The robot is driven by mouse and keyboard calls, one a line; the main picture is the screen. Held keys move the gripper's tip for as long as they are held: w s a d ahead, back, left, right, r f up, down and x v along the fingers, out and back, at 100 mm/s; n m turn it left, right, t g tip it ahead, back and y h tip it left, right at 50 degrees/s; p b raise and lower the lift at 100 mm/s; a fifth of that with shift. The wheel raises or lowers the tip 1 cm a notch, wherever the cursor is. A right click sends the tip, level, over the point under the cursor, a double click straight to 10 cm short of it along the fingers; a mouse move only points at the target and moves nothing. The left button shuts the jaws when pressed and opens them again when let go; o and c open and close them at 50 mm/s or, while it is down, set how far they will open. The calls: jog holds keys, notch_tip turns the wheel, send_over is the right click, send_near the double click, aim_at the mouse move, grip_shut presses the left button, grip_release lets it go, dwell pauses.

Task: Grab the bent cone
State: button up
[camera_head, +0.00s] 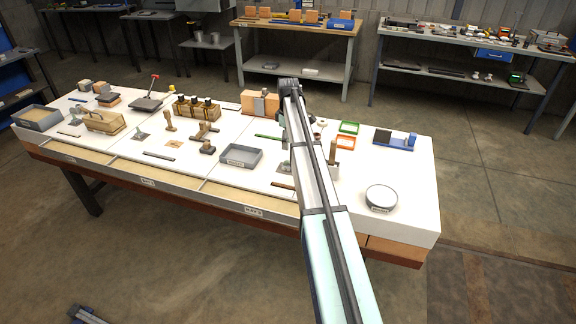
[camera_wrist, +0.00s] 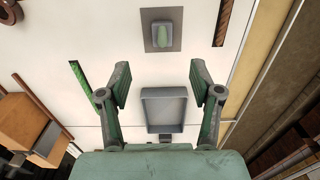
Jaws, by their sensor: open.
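I cannot single out a bent cone with certainty. In the wrist view a small green-grey rounded piece (camera_wrist: 163,37) stands on a square grey plate (camera_wrist: 147,45) beyond my fingertips. In the head view the plate (camera_head: 284,168) shows partly beside my arm. Two small grey pieces with raised tops stand on the table, one left of centre (camera_head: 141,136) and one farther left (camera_head: 76,119). My gripper (camera_wrist: 160,84) is open and empty above the table, with a grey tray (camera_wrist: 145,122) below, between its fingers.
The white table (camera_head: 225,180) holds several wooden pieces, a grey tray (camera_head: 241,156), a bottle rack (camera_head: 197,108), a wooden block (camera_head: 260,102), green and orange frames, and a round white dish (camera_head: 381,198). The front right of the tabletop has free room.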

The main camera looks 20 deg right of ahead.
aim_at(287, 161)
notch_tip(287, 161, down, 6)
jog(key=shift+f+p, duration=0.25)
jog(key=shift+p, duration=0.25)
jog(key=shift+a+f+p, duration=0.15)
jog(key=shift+f+p, duration=0.3)
jog(key=shift+f, duration=0.85)
jog(key=shift+a+f+p, duration=0.1)
jog(key=shift+f+p, duration=0.3)
jog(key=shift+f, duration=0.9)
grip_shut()
